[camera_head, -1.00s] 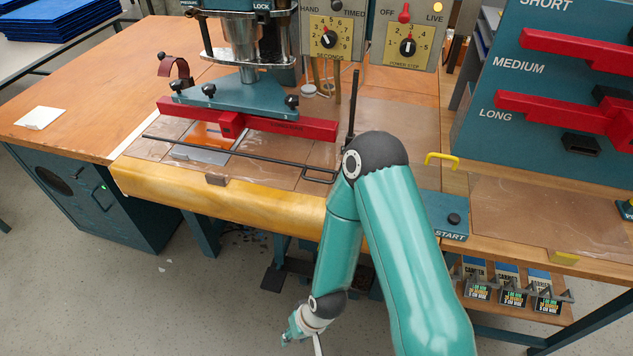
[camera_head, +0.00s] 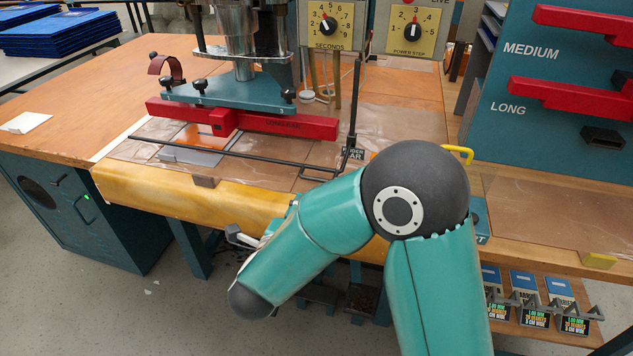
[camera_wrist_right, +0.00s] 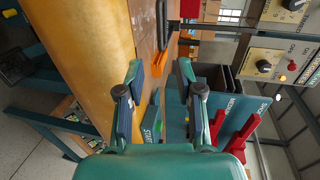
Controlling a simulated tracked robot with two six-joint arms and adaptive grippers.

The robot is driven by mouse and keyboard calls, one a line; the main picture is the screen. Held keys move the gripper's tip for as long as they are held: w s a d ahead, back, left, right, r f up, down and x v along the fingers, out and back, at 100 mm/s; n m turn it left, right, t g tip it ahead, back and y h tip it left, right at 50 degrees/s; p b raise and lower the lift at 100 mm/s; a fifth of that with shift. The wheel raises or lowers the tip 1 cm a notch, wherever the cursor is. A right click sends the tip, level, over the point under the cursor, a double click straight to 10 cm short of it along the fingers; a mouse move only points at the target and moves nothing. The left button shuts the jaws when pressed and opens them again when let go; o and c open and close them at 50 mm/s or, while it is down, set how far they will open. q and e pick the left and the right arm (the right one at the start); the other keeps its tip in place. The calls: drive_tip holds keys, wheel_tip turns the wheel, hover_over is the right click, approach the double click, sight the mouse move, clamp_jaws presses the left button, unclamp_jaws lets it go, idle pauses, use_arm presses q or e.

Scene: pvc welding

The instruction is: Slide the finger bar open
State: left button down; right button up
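The finger bar (camera_head: 235,154) is a thin black rod frame lying low across the front of the press bed, before the red electrode bar (camera_head: 260,123). Its right end meets an upright black post (camera_head: 353,105) beside a small "FINGER BAR" label (camera_head: 354,153). My right arm reaches in from the lower right. My right gripper (camera_head: 241,237) is mostly hidden behind the forearm, below the bench's front edge and apart from the bar. In the right wrist view my right gripper (camera_wrist_right: 158,75) is open with nothing between its fingers. My left gripper is out of view.
The padded yellow front edge (camera_head: 230,203) runs along the bench. A teal rack (camera_head: 550,110) with red bars stands at the right, with a yellow handle (camera_head: 458,152) nearby. The START box (camera_wrist_right: 152,118) shows in the right wrist view. Dial panels (camera_head: 328,25) hang above.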

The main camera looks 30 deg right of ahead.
sight(317, 178)
drive_tip(key=x, duration=1.4)
drive_tip(key=shift+w+f+p, duration=0.1)
drive_tip(key=shift+p, duration=0.3)
clamp_jaws()
